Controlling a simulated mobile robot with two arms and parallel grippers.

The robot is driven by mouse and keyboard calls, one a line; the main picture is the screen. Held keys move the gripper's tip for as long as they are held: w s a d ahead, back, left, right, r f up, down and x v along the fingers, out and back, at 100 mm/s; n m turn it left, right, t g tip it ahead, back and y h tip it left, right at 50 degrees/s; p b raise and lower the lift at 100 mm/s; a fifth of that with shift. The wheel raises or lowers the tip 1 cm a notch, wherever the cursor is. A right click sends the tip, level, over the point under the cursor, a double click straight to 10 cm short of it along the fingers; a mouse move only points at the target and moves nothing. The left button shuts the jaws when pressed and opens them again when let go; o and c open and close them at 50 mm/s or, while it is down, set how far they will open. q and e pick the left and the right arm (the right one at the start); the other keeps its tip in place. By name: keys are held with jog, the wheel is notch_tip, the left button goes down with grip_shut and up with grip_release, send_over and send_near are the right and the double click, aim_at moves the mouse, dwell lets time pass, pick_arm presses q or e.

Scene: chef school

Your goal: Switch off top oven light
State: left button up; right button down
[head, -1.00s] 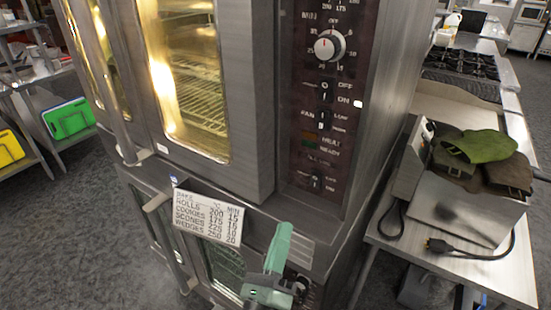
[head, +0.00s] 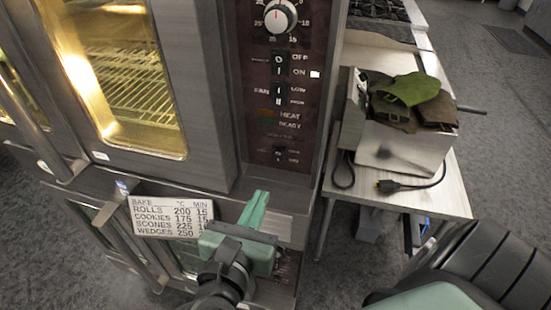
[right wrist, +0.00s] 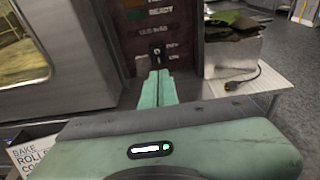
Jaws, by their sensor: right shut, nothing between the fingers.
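The top oven (head: 185,165) has a lit window (head: 115,75) with a warm yellow glow on its racks. Its dark control panel (head: 310,95) carries a dial, several switches and indicator labels. The lowest small black switch (head: 279,153) sits near the panel's bottom; its label is too small to read. It also shows in the right wrist view (right wrist: 157,51), just beyond the fingertips. My right gripper (head: 261,196) is shut and empty, its green fingers pointing toward the panel just below that switch. In the right wrist view its fingertips (right wrist: 158,73) look apart from the switch. My left gripper is not in view.
A bake-times sign (head: 170,217) hangs on the lower oven front, left of my right gripper. A steel side table (head: 450,195) at right holds a metal box (head: 400,150) with green and brown cloths and a cord. Grey floor is open at far right.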

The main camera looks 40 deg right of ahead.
send_near(280, 153)
jog(key=shift+w+d+f, duration=0.35)
jog(key=shift+w+d, duration=0.05)
jog(key=shift+d, duration=0.15)
jog(key=shift+w+d+f, duration=0.35)
jog(key=shift+d, duration=0.15)
jog(key=shift+w+d+r+p, duration=0.2)
jog(key=shift+w+d+p, duration=0.25)
jog(key=shift+w+d, duration=0.9)
jog(key=shift+d, duration=0.15)
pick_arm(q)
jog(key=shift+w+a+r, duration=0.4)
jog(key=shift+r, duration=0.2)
